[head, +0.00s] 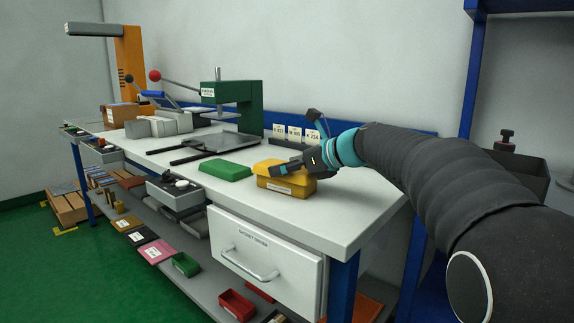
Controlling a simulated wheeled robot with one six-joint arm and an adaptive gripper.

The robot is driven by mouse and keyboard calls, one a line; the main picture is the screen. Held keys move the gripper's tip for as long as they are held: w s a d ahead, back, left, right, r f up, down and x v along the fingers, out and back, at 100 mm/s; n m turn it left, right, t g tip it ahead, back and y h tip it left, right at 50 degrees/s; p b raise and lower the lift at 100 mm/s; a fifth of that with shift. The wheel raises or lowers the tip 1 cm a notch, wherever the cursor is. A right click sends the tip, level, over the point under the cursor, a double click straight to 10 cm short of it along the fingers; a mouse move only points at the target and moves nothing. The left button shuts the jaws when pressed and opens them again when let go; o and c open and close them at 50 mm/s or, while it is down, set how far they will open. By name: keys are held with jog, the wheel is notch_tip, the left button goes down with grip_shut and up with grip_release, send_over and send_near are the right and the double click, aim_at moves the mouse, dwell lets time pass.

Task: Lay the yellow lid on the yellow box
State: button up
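The yellow box (286,187) stands on the white worktop towards its right end, with a pale label on its front. A yellow surface (268,165) shows at its top, partly covered by my gripper. It looks like the yellow lid, but I cannot tell whether it rests flat on the box or is held just above it. My gripper (274,157) is right over the box, its dark fingers low at the top of it. I cannot tell whether the fingers are closed on the lid or apart from it.
A green box or lid (225,170) lies just left of the yellow box. A green press (236,108) stands behind it on the left. Cards (295,133) stand at the back edge. The worktop (325,222) is bare in front and to the right.

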jog(key=o, duration=1)
